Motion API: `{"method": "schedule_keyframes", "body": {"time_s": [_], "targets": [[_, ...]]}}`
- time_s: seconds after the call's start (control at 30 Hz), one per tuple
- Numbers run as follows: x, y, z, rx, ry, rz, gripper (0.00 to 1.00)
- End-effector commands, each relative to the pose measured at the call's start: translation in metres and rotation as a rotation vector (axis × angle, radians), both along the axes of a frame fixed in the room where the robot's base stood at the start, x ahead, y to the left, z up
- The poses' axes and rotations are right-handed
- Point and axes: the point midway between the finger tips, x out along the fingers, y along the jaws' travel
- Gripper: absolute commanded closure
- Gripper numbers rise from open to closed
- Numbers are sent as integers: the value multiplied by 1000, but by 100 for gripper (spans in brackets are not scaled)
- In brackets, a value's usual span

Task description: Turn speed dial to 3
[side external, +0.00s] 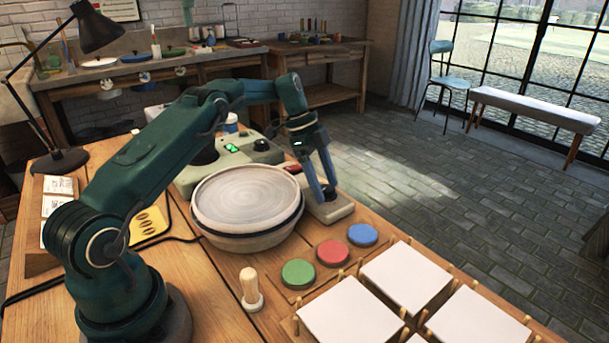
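My gripper (325,192) reaches down on the right of the potter's wheel (248,200). Its two blue fingers are a little apart, with the tips at the top of a small beige box (334,212). The fingers cover part of the box top, so I cannot tell whether a dial sits between them or is gripped. A pale green control box (256,153) stands behind the wheel with a lit green display (232,148) and small knobs. The number on the display is too small to read. I cannot make out which knob is the speed dial.
White tiles (407,277) sit between pegs at the front right. A black lamp (60,160) stands at the left.

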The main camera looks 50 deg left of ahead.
Motion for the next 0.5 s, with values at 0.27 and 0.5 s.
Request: {"method": "schedule_keyframes", "body": {"time_s": [0.27, 0.5], "targets": [[-2, 8, 20, 3, -5, 2, 26], [-5, 14, 36, 1, -4, 2, 26]]}}
